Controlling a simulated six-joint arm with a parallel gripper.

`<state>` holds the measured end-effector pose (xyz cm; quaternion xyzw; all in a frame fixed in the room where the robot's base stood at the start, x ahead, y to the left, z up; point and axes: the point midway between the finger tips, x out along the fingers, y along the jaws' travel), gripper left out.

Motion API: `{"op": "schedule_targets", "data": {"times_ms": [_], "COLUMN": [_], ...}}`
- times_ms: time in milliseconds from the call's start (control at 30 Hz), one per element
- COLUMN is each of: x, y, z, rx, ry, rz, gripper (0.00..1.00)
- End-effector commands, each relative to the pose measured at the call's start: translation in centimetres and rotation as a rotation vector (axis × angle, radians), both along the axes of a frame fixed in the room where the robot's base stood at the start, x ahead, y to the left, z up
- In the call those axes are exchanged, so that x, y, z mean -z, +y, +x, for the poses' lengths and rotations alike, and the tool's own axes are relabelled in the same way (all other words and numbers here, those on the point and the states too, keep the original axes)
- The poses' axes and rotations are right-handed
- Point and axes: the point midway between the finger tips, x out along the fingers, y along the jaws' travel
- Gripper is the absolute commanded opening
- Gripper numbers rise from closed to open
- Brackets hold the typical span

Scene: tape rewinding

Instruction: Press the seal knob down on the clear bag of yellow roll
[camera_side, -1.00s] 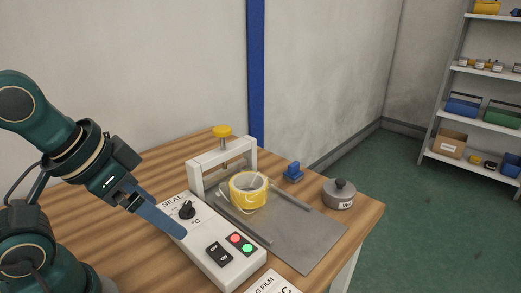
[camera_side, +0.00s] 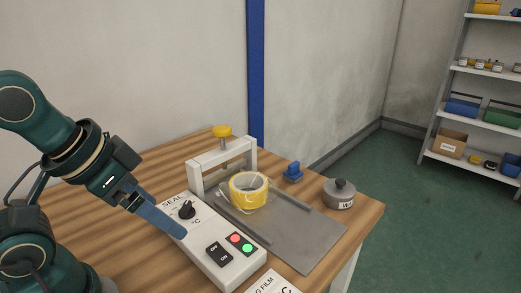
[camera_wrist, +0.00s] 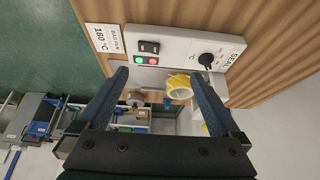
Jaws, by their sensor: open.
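The yellow roll (camera_side: 249,190) in its clear bag lies on the grey plate of the sealer, in front of a white press frame (camera_side: 208,160). A yellow knob (camera_side: 222,131) tops a post on this frame and stands raised above the crossbar. The roll also shows between my fingers in the wrist view (camera_wrist: 180,86). My gripper (camera_wrist: 160,75) is open and empty. In the side view its blue finger reaches over the sealer's control panel (camera_side: 205,262), left of the roll and lower than the yellow knob; the fingers overlap there.
The panel has a black dial (camera_side: 187,210) marked SEAL, a black switch (camera_side: 219,254), and red and green buttons. A blue block (camera_side: 293,172) and a grey weight (camera_side: 339,196) stand right of the frame. A white card (camera_side: 273,284) lies at the front. Bare wood lies behind the sealer.

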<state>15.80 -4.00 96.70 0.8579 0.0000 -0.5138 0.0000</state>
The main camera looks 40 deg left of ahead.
Motion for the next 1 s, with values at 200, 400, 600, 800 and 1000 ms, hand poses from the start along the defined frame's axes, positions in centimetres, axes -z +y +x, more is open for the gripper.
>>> {"op": "schedule_targets", "data": {"times_ms": [200,400,600,800,1000], "x": [0.0,0.0,0.0,-3.2,-8.7], "y": [0.0,0.0,0.0,-1.4,-0.3], "z": [0.0,0.0,0.0,2.1,8.0], "rx": [0.0,0.0,0.028,0.2,0.282], "ry": [0.0,0.0,0.001,-0.064,-0.161], "rz": [0.0,0.0,0.014,0.027,0.023], "gripper": [1.0,1.0,0.39,0.0,0.0]}}
